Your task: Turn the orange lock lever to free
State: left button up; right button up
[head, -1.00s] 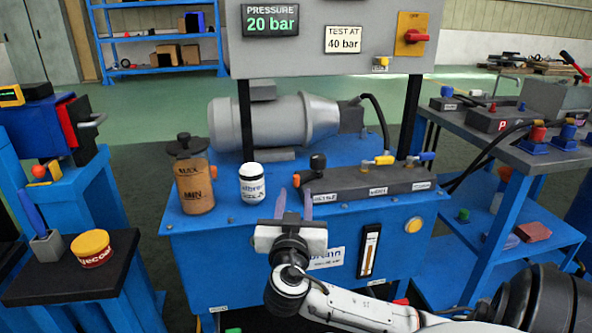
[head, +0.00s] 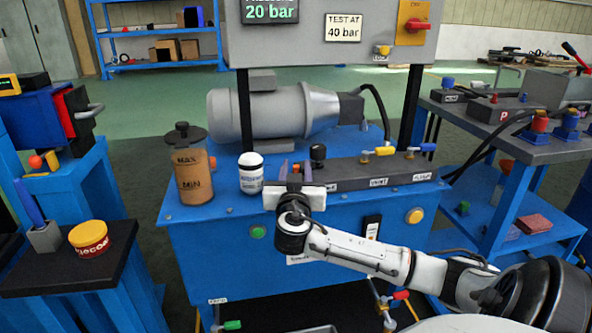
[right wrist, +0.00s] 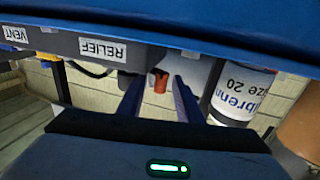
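The orange lock lever (right wrist: 160,80) shows in the right wrist view, beyond and between my fingers, beside the dark relief valve block. In the head view it is mostly hidden by my right gripper. My right gripper (head: 295,172) is open at the top front edge of the blue stand, between the white jar and the valve manifold (head: 370,174). Its two fingers also show in the right wrist view (right wrist: 158,103), apart, with the lever in line with the gap. I cannot tell whether they touch it. My left gripper is not in view.
The white jar (head: 251,174) stands close to the left of my right gripper, with the oil container (head: 192,172) beyond it. A black knob (head: 318,153) rises at the manifold's left end. A grey motor (head: 265,113) lies behind. The blue stand's (head: 215,240) front face is below.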

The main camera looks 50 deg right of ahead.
grip_shut()
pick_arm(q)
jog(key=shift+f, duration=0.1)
pick_arm(e)
jog(key=shift+f, duration=0.1)
jog(key=shift+w+b, duration=0.15)
jog(key=shift+b, duration=0.2)
jog(key=shift+w+m+g+h+b, duration=0.1)
jog(key=shift+m+g+h+b, duration=0.2)
jog(key=shift+m, duration=0.1)
jog(key=shift+w+g+b, duration=0.15)
jog(key=shift+g+b, duration=0.15)
jog(key=shift+g, duration=0.1)
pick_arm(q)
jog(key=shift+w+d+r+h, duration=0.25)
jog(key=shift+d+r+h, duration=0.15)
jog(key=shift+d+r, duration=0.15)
pick_arm(e)
jog(key=shift+d+m+h, duration=0.1)
jog(key=shift+m+h, duration=0.2)
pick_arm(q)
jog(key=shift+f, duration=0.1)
pick_arm(e)
grip_release()
